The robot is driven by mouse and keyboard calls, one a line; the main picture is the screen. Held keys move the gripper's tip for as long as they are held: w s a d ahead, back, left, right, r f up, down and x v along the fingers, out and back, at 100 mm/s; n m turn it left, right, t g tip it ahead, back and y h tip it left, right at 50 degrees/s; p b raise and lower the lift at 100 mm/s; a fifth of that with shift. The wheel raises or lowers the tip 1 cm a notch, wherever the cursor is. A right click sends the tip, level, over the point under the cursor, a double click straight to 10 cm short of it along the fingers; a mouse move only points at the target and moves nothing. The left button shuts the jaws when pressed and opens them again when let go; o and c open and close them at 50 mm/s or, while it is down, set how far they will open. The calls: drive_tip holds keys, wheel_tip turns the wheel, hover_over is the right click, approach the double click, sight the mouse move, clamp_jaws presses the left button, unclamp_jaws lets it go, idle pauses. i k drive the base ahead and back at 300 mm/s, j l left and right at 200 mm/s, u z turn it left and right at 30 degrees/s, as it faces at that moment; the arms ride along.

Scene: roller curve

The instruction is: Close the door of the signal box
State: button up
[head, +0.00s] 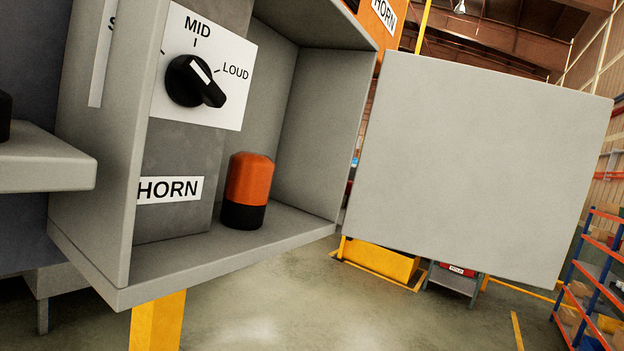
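The signal box (90,240) is a grey open-fronted box that fills the left and middle of the head view. Its door (480,170) is a plain grey panel, swung open to the right of the box. An orange and black cylinder (249,190) stands upright on the box floor. My gripper is not in view.
A grey ledge (45,165) juts in at the left. A yellow post (158,322) is under the box. Blue and orange shelving (598,275) stands at the far right. A low yellow block (380,260) is behind the door. The floor (265,310) below the box is open.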

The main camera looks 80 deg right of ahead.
sight(482, 170)
drive_tip(key=k+l+u, duration=0.1)
drive_tip(key=k+l, duration=0.3)
drive_tip(key=l, duration=0.35)
drive_tip(key=k+l+u, duration=0.1)
drive_tip(key=k+l, duration=0.3)
drive_tip(key=l, duration=0.35)
drive_tip(key=k+l, duration=0.45)
drive_tip(key=l, duration=0.25)
drive_tip(key=k+l+u, duration=0.15)
drive_tip(key=k+l, duration=0.3)
drive_tip(key=l, duration=0.25)
drive_tip(key=k+l+u, duration=0.1)
drive_tip(key=k+l, duration=0.4)
drive_tip(key=l, duration=0.15)
drive_tip(key=i+l+z, duration=0.1)
drive_tip(key=i+z, duration=0.25)
drive_tip(key=i, duration=0.3)
